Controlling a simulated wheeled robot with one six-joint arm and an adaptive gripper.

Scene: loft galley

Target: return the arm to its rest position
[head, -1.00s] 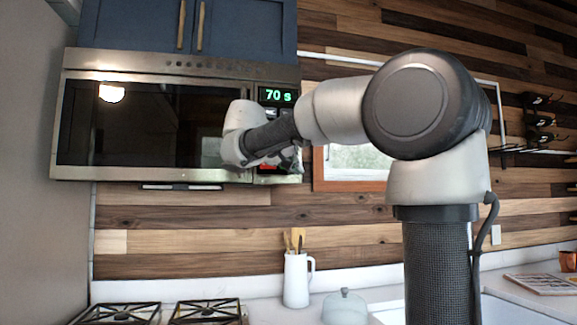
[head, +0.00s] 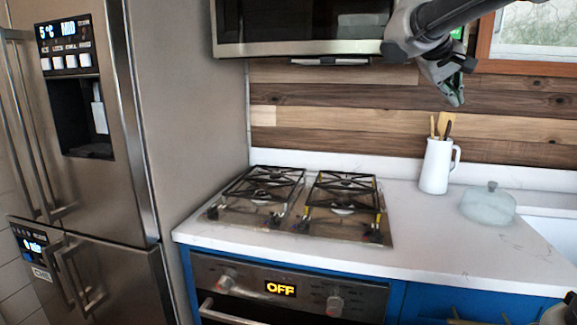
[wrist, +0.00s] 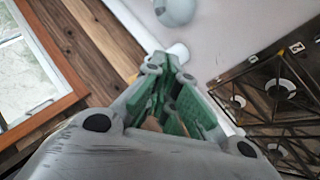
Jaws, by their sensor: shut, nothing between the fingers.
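My gripper (head: 455,97) hangs at the upper right of the head view, pointing down, in front of the wood wall and above the white utensil jug. Its fingers are shut with nothing between them. In the wrist view my gripper (wrist: 172,62) shows its green finger pads drawn together. My arm enters from the top right of the head view. The microwave (head: 300,30) is just left of the gripper, and its right end is partly hidden by my arm.
A white jug (head: 436,168) with wooden utensils and a pale lidded dish (head: 488,205) stand on the counter (head: 440,245). The gas hob (head: 300,205) lies left of them, above an oven reading OFF. A steel fridge (head: 75,130) stands at the left. A window (head: 530,35) is at the upper right.

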